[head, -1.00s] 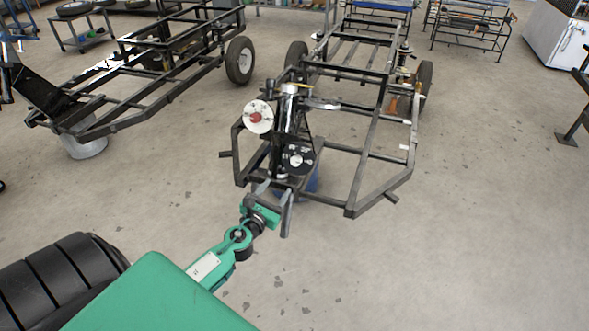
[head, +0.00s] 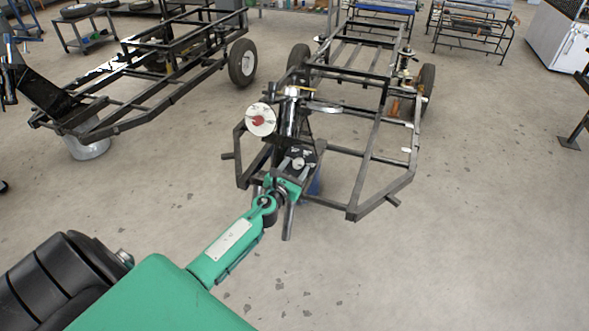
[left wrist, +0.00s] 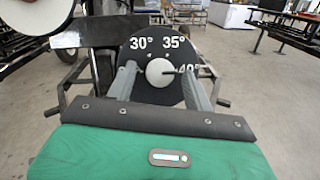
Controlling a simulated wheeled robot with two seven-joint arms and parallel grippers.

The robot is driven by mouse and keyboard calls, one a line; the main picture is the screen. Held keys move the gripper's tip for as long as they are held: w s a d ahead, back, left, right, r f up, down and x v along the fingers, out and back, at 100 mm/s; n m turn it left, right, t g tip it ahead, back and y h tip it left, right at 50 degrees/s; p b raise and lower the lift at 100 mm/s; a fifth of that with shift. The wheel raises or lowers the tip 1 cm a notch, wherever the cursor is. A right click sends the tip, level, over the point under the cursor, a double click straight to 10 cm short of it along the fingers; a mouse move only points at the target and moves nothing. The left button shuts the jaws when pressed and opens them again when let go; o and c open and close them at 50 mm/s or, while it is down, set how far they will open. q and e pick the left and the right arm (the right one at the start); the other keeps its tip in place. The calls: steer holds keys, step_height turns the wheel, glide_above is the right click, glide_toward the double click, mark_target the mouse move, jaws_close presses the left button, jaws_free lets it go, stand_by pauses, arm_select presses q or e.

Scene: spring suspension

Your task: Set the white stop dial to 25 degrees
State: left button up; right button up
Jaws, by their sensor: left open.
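The white stop dial (head: 298,163) is a small round knob on a black scale plate (head: 308,151), low on the front of the black frame. In the left wrist view the dial (left wrist: 159,73) sits on the black plate (left wrist: 150,47) marked 30°, 35° and 40°. A thin dark pointer on it aims right, toward the 40° mark. My left gripper (left wrist: 159,80) is open, with one grey finger on each side of the dial. I cannot tell whether the fingers touch it. The lower part of the plate is hidden by the gripper. My right gripper is out of view.
A white disc with a red knob (head: 260,120) stands just above and left of the scale plate; its edge shows at the wrist view's top left. Frame tubes (head: 353,213) stick out around. A second cart frame (head: 150,100) stands left.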

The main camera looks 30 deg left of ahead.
arm_select(q)
steer(key=c, duration=1)
